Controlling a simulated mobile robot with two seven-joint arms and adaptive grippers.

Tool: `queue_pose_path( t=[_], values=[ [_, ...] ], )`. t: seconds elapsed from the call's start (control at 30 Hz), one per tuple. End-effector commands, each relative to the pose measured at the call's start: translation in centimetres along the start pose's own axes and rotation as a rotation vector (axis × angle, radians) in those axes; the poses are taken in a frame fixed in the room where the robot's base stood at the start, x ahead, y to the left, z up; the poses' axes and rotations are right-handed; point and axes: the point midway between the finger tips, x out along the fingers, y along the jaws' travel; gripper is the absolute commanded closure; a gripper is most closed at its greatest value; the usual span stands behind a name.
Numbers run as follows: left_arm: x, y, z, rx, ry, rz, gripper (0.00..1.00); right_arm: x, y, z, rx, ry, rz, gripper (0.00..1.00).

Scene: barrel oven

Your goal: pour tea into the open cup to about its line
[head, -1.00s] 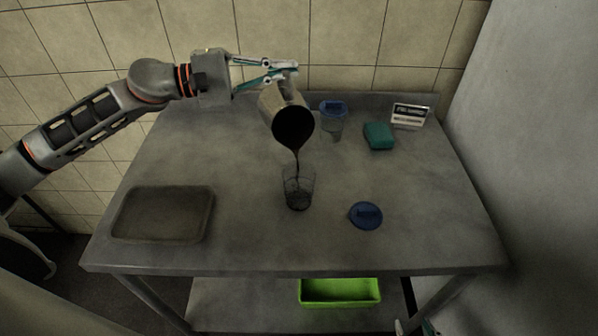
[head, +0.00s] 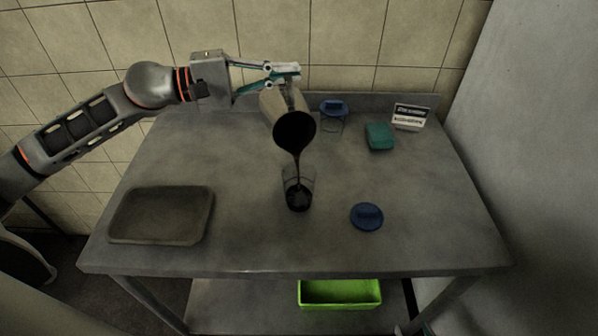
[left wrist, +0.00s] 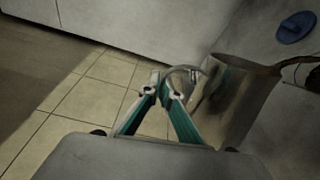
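My left gripper (head: 284,72) is shut on the handle of a metal jug (head: 285,104), which it holds tilted above the table. In the left wrist view the gripper (left wrist: 166,88) closes around the jug's (left wrist: 230,100) handle. A dark stream of tea (head: 297,160) runs from the jug's lip into the open clear cup (head: 299,182). Dark tea fills the lower part of the cup; its line cannot be made out. A blue lid (head: 367,216) lies on the table to the right of the cup. My right gripper cannot be made out.
A clear cup with a blue lid (head: 333,108) stands behind. A green sponge (head: 380,136) and a small sign (head: 410,116) are at the back right. An empty tray (head: 118,217) lies at the left. A green bin (head: 340,293) is on the lower shelf. The table's front middle is clear.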

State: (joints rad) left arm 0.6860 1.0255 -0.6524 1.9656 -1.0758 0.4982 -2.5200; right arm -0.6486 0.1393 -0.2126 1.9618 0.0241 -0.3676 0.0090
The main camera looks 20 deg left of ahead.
Motion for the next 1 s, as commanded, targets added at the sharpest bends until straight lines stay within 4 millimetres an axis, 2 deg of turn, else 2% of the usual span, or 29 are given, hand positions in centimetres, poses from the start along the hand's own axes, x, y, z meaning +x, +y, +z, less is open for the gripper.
queue_pose_path(
  t=[1.0],
  values=[
    [-0.02,0.30,0.26,0.034,0.001,0.004,1.00,0.05,-0.02,0.17,0.000,-0.002,0.000,0.60]
  ],
)
